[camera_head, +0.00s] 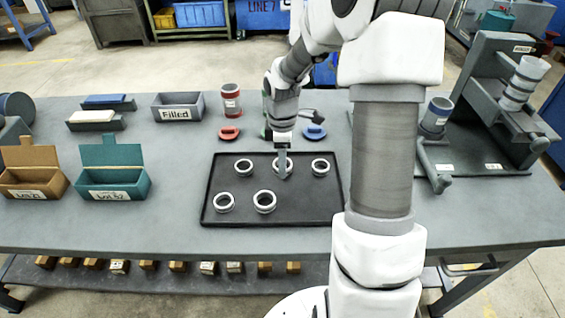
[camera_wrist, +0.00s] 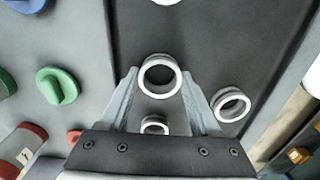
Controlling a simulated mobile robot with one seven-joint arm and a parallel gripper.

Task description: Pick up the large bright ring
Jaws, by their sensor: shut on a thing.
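My gripper (camera_head: 283,172) reaches down over the black tray (camera_head: 300,212), at the middle of its back row. In the wrist view its two fingers (camera_wrist: 159,78) are closed against opposite sides of a bright white ring (camera_wrist: 160,93), whose dark inside faces the camera. In the head view this ring (camera_head: 290,166) is partly hidden behind the fingers. I cannot tell whether it is clear of the tray. Other pale rings are on the tray: back left (camera_head: 236,168), back right (camera_head: 313,168), front left (camera_head: 216,205) and front middle (camera_head: 264,210).
Red (camera_head: 229,133) and blue (camera_head: 315,132) lids lie behind the tray; a green one (camera_wrist: 57,87) shows in the wrist view. A red-banded canister (camera_head: 231,102) and a "Filled" box (camera_head: 178,108) stand further back. A grey machine (camera_head: 495,100) stands at right.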

